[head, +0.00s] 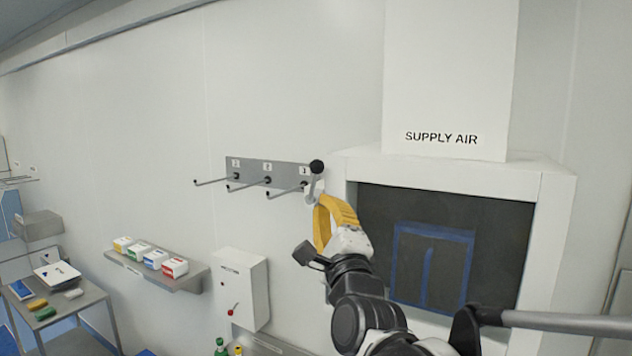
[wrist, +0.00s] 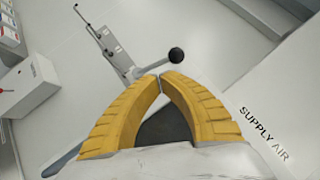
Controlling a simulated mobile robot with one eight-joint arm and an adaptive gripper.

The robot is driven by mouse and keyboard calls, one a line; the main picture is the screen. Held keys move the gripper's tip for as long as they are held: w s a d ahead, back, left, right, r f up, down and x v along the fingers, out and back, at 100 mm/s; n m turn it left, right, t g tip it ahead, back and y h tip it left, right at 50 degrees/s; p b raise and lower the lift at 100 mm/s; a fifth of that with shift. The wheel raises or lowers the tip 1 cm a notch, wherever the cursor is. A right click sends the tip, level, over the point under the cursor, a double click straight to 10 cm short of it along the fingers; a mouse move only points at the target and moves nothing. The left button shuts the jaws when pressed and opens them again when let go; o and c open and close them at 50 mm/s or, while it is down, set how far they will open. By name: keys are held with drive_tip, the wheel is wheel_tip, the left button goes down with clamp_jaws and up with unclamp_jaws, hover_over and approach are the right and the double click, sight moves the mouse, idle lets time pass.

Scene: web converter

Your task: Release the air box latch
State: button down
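The air box is a white housing (head: 556,255) below a duct marked SUPPLY AIR, with a dark recessed front (head: 375,215). Its latch is a short pale lever with a black ball knob (head: 317,166) at the box's left edge. In the wrist view the knob (wrist: 176,54) shows just beyond my fingertips. My gripper (head: 323,199) has yellow fingers and is just below the knob, close to the lever. In the wrist view the fingertips (wrist: 160,75) meet, with nothing visible between them. I cannot tell whether they touch the lever.
A grey rail with several hooks (head: 267,181) is on the wall left of the latch. A white control box (head: 241,288) and a shelf (head: 190,282) with small coloured boxes are lower left. A metal cart (head: 88,297) stands at far left. Blue outlines mark the dark front.

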sight(313, 182)
drive_tip(key=p+x, duration=0.2)
drive_tip(key=x, duration=0.4)
drive_tip(key=shift+w+r, duration=0.15)
drive_tip(key=shift+w, duration=0.05)
drive_tip(key=shift+w+a+r+b, duration=0.2)
drive_tip(key=shift+a+b, duration=0.2)
drive_tip(key=shift+b, duration=0.45)
drive_tip(key=shift+w+a+r, duration=0.1)
drive_tip(key=shift+a+r, duration=0.05)
drive_tip(key=shift+r, duration=0.1)
idle(0.4)
